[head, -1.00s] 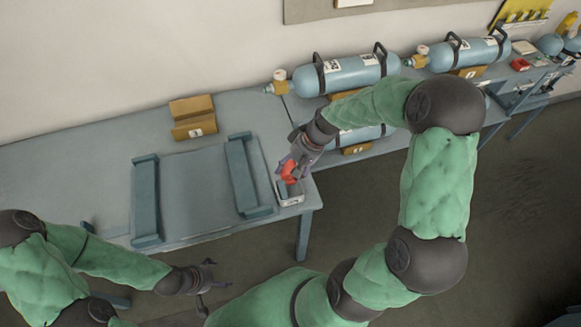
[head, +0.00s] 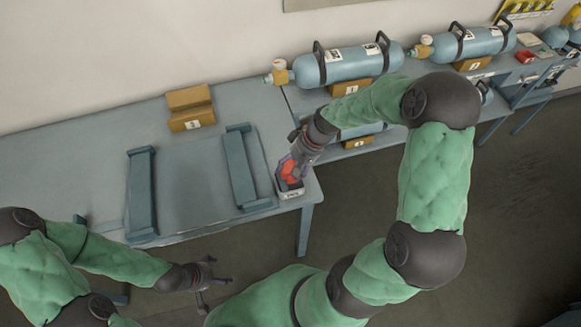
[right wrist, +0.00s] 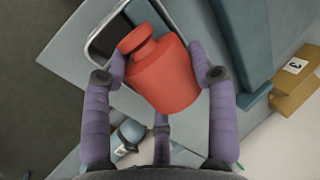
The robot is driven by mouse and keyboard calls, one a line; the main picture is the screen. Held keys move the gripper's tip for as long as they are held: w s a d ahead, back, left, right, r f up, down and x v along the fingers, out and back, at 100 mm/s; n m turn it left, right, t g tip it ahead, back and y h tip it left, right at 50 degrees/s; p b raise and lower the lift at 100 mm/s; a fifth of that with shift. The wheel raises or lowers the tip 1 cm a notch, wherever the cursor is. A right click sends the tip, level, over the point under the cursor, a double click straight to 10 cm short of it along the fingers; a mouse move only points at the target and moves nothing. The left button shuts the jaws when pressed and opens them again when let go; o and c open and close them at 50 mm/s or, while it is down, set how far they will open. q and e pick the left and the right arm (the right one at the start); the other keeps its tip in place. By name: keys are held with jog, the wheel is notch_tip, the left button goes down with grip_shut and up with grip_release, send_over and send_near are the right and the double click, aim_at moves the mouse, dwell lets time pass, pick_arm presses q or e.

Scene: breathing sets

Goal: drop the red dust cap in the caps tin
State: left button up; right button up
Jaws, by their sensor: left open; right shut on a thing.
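The red dust cap (right wrist: 165,77) is held between the fingers of my right gripper (right wrist: 158,68). In the head view the cap (head: 290,170) and the right gripper (head: 287,172) are over the caps tin (head: 290,192), a small pale open box at the table's right front corner. In the right wrist view the tin's rim (right wrist: 97,47) shows behind the cap, which hides much of its inside. I cannot tell whether the cap's lower end is below the rim. My left gripper (head: 222,280) is open and empty, in front of the table.
Two blue-grey rails (head: 240,168) stand on the table (head: 75,165) left of the tin. A cardboard-coloured block (head: 191,108) sits at the back. Blue cylinders (head: 345,66) lie on cradles along the wall to the right. The table's left part is clear.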

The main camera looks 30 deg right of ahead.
jog(key=o, duration=1)
jog(key=v, duration=1.2)
